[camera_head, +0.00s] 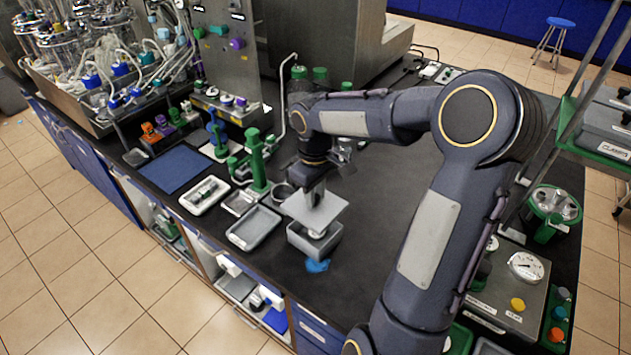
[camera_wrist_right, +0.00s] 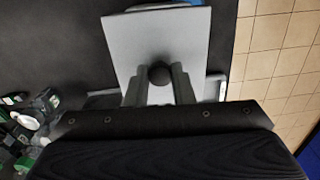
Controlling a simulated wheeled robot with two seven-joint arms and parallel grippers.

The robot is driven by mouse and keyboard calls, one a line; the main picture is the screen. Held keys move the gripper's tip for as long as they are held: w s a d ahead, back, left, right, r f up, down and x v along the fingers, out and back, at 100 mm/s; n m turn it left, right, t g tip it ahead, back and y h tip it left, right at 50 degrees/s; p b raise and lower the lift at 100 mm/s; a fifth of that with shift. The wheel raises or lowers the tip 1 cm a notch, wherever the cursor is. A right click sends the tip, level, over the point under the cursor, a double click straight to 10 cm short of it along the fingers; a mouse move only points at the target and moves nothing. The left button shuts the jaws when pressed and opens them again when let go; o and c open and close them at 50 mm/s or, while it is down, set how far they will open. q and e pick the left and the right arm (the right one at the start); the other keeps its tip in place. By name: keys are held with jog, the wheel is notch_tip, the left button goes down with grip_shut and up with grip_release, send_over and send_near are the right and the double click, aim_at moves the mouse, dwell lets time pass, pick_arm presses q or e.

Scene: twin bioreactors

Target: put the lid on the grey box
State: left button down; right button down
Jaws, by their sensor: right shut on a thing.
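The grey box (camera_head: 314,243) stands on the black bench near its front edge, with something pale showing inside. The lid (camera_head: 326,212), a flat light grey square plate, is held above the box, tilted and turned relative to it. My right gripper (camera_head: 317,192) is shut on the lid's knob. In the right wrist view the lid (camera_wrist_right: 150,40) fills the middle, and the two fingers of the gripper (camera_wrist_right: 159,78) close on its dark round knob (camera_wrist_right: 159,74). The lid hides most of the box there. My left gripper is not in view.
A blue item (camera_head: 317,266) lies in front of the box. A grey tray (camera_head: 253,228), a white tray (camera_head: 204,196) and a green stand (camera_head: 258,165) are to the left. A gauge unit (camera_head: 515,285) is at the right. Bench right of the box is clear.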

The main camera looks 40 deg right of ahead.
jog(key=shift+s+a+f+b, duration=0.1)
jog(key=shift+f+b, duration=0.45)
jog(key=shift+f, duration=0.05)
notch_tip(320, 180, down, 5)
jog(key=b, duration=0.4)
jog(key=shift+f, duration=0.15)
dwell(1.1)
jog(key=c, duration=0.7)
grip_release()
